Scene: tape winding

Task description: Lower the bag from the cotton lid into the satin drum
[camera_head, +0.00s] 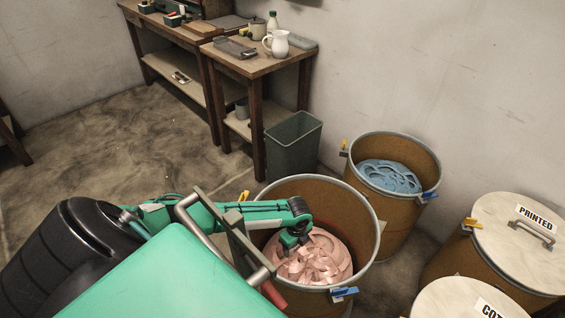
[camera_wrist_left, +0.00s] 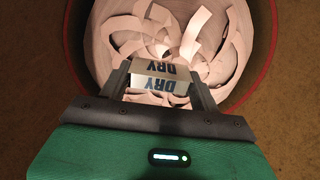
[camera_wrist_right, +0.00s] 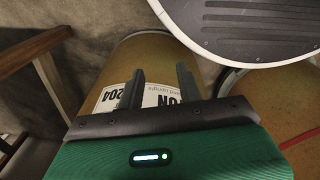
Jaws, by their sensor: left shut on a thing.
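The bag (camera_wrist_left: 158,70) is a small pale packet printed DRY. In the left wrist view it sits between the fingers of my left gripper (camera_wrist_left: 160,84), which is shut on it. In the head view my left gripper (camera_head: 290,246) points down inside the open drum (camera_head: 371,215) of pink ribbon coils (camera_head: 318,262), and the bag is hidden there. The left wrist view shows ribbon beneath the bag; whether they touch I cannot tell. The cotton lid (camera_head: 450,300), lettered COT, is cut off at the bottom edge. My right gripper (camera_wrist_right: 157,88) is open and empty before a labelled drum.
An open drum of blue coils (camera_head: 390,176) stands behind the pink one. A drum lidded PRINTED (camera_head: 505,235) stands at right. A grey bin (camera_head: 292,145) stands by the bench (camera_head: 262,62), which holds a white jug (camera_head: 280,44). Bare floor lies at left.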

